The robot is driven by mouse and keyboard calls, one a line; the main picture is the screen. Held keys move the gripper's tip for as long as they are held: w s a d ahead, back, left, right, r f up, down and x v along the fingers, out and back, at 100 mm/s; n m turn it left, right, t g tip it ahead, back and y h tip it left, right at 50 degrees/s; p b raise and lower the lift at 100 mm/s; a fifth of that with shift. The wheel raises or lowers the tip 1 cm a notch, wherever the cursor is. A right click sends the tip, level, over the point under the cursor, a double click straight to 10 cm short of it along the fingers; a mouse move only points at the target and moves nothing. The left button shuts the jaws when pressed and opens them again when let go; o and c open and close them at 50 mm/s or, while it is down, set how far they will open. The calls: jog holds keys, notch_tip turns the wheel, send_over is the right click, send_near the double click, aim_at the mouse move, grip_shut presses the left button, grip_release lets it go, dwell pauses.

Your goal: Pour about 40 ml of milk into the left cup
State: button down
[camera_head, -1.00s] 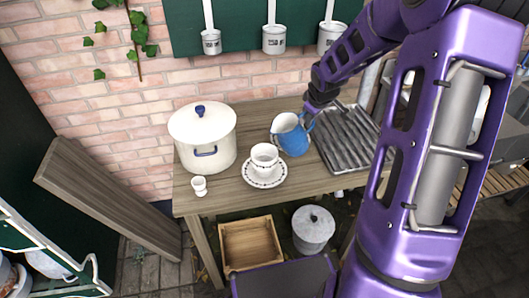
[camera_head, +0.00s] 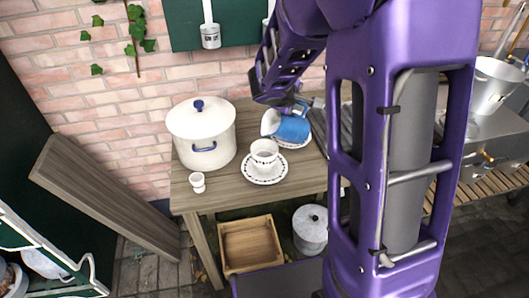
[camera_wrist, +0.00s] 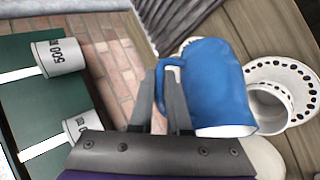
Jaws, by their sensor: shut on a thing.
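My gripper (camera_head: 299,103) is shut on the handle of the blue milk jug (camera_head: 292,128); the wrist view shows its fingers (camera_wrist: 161,82) at the handle of the jug (camera_wrist: 217,82). The jug is tilted, its pale mouth toward the left in the head view, up and right of the patterned white cup (camera_head: 264,149). This cup stands upright on a patterned saucer (camera_head: 266,179); it also shows in the wrist view (camera_wrist: 262,112). No stream of milk shows, and the cup's content cannot be told. A second saucer (camera_head: 302,144) is mostly hidden behind the jug.
A large white lidded pot (camera_head: 203,140) stands at the back left of the wooden table (camera_head: 225,196). A small white egg cup (camera_head: 198,182) stands near the front left. A grey ribbed tray (camera_wrist: 172,20) lies beyond the jug. Measuring ladles (camera_head: 210,36) hang on the wall.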

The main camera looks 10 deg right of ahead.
jog(key=shift+a+r+n+t+h+b, duration=0.1)
jog(key=shift+a+n+t+h+b, duration=0.2)
jog(key=shift+a+h+b, duration=0.3)
dwell(0.9)
jog(key=shift+r, duration=0.15)
jog(key=shift+w+d+r+h, duration=0.15)
jog(key=shift+r+h, duration=0.1)
jog(key=shift+h, duration=0.15)
dwell(0.4)
jog(key=shift+d, duration=0.1)
jog(key=shift+d, duration=0.45)
jog(key=shift+d+r+t, duration=0.1)
jog(key=shift+d+t, duration=0.15)
jog(key=shift+t, duration=0.05)
